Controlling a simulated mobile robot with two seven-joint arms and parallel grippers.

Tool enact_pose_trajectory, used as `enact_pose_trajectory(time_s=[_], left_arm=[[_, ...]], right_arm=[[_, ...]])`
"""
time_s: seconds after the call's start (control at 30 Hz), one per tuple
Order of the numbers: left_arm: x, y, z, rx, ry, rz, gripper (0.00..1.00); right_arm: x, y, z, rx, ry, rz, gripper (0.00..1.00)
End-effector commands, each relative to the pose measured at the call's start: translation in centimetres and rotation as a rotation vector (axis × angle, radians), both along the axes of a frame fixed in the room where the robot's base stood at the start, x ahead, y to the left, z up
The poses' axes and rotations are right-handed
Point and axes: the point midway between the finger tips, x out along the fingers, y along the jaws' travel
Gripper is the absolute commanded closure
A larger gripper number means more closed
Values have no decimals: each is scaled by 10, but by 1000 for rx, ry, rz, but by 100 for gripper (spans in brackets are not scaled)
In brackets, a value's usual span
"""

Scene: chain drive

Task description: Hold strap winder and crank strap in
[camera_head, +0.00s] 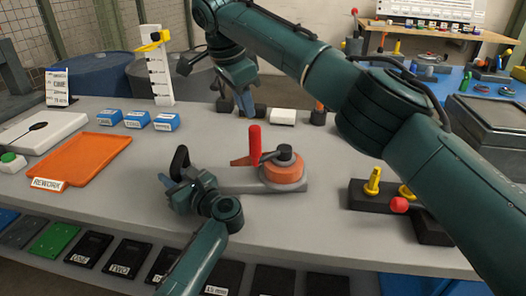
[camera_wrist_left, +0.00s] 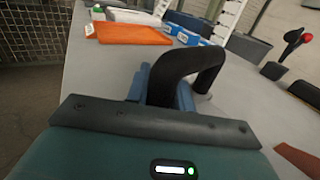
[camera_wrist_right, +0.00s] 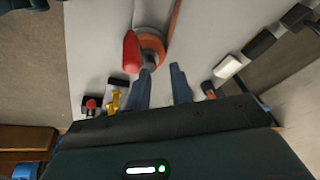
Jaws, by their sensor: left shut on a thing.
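The strap winder has a grey base plate (camera_head: 235,187), an orange drum (camera_head: 283,172), a red upright crank grip (camera_head: 254,143) and a dark hub on top. A short orange strap end shows left of the grip. My left gripper (camera_head: 172,184) is shut on the winder's black handle (camera_head: 180,160); the black loop rises between its blue fingers in the left wrist view (camera_wrist_left: 200,68). My right gripper (camera_head: 246,106) is open and empty, behind and above the winder. In the right wrist view, the red grip (camera_wrist_right: 131,52) lies left of and beyond its fingers, apart from them.
An orange rework tray (camera_head: 80,160) and blue labelled boxes (camera_head: 136,119) lie at left. A black block with yellow pegs (camera_head: 372,182) and a red knob (camera_head: 399,205) stand at right. A white block (camera_head: 282,117) is at the back. My right arm crosses above the table.

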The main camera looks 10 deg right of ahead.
Motion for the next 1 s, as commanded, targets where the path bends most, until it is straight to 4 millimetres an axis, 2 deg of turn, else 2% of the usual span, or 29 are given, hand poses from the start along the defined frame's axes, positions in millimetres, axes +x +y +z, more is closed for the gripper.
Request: enact_pose_trajectory(time_s=[0.03, 0.1, 0.2, 0.27, 0.33, 0.47, 0.5, 0.63, 0.77, 0.87, 1.0], left_arm=[[0, 1, 1, 1, -1, 2, 100], [0, 1, 1, 1, -1, 2, 100], [0, 1, 1, 1, -2, 2, 100], [0, 0, 1, 1, -1, 1, 100], [0, 0, 1, 1, -1, 1, 100], [0, 0, 1, 1, -1, 0, 100], [0, 0, 0, 1, -1, 0, 100], [0, 0, 1, 1, -1, -1, 100], [0, 0, 1, 1, -1, -1, 100], [0, -1, 1, 1, -1, -2, 100], [0, -1, 1, 1, -1, -2, 100]], right_arm=[[16, -14, -1, 37, -47, 77, 82], [44, -36, -15, 52, -136, 189, 88], [80, -72, -24, 39, -293, 362, 96], [97, -94, -26, 5, -391, 465, 100], [113, -121, -25, -59, -505, 583, 100], [128, -171, -15, -247, -707, 796, 100], [128, -178, -23, -326, -748, 883, 100], [114, -201, -31, -617, -874, 1152, 100], [81, -208, -36, -943, -975, 1428, 100], [44, -203, -43, -1208, -1042, 1642, 100], [-22, -186, -54, -1570, -1142, 1918, 100]])
